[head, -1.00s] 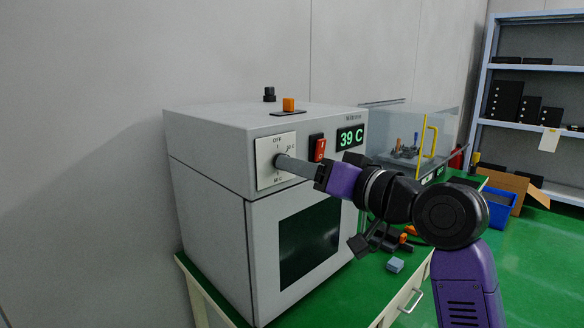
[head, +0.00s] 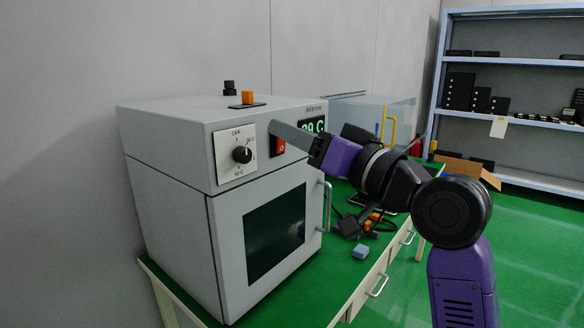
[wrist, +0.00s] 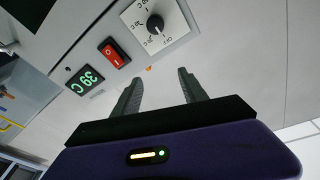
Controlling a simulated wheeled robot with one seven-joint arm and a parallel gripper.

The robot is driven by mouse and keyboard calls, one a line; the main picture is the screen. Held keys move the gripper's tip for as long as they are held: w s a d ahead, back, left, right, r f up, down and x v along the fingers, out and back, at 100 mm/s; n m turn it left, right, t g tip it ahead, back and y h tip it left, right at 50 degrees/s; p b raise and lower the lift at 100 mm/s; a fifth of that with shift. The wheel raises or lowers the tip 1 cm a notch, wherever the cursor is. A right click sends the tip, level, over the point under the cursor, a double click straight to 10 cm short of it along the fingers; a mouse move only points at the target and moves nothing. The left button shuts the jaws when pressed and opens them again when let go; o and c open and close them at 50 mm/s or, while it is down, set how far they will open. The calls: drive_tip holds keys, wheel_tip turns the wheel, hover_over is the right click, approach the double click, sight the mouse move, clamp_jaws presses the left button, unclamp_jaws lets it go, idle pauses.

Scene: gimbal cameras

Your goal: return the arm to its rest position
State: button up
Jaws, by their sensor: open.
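My gripper (head: 272,127) is in front of the upper front panel of a grey oven (head: 160,170), near its red switch (head: 280,144). In the wrist view my gripper (wrist: 158,82) shows two fingers apart with nothing between them. A black knob (head: 242,154) on a white dial plate is bare and apart from the fingers; it also shows in the wrist view (wrist: 155,24). The green display (head: 313,126) reads 39 C and is partly hidden by my arm in the head view. My purple and black arm reaches out from the lower right.
The oven stands on a green-topped table (head: 330,280) with a small blue block (head: 361,251) and dark parts beside it. A clear case (head: 375,115) with a yellow handle stands behind my arm. A blue shelf unit (head: 530,80) is at the back right.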

drive_tip(key=s+d+f+m+t+h, duration=0.3)
drive_tip(key=d+f+m+t+h, duration=0.25)
drive_tip(key=d+f, duration=0.5)
drive_tip(key=s+d+f+m+t+h, duration=0.2)
drive_tip(key=s+d+f+h, duration=0.35)
drive_tip(key=s+f, duration=0.55)
drive_tip(key=s+d+f+n+g+h, duration=0.1)
drive_tip(key=s+f, duration=0.4)
drive_tip(key=s, duration=0.6)
drive_tip(key=s+d+f+n+g+h+p, duration=0.1)
drive_tip(key=s+f+g, duration=0.2)
drive_tip(key=s+f, duration=0.3)
drive_tip(key=s+d+f+n+g+p, duration=0.1)
drive_tip(key=s+f+g, duration=0.2)
drive_tip(key=s, duration=1.3)
wheel_tip(320, 180, down, 3)
drive_tip(key=shift+d+r+h, duration=0.15)
drive_tip(key=shift+d+h, duration=0.2)
drive_tip(key=shift+h, duration=0.05)
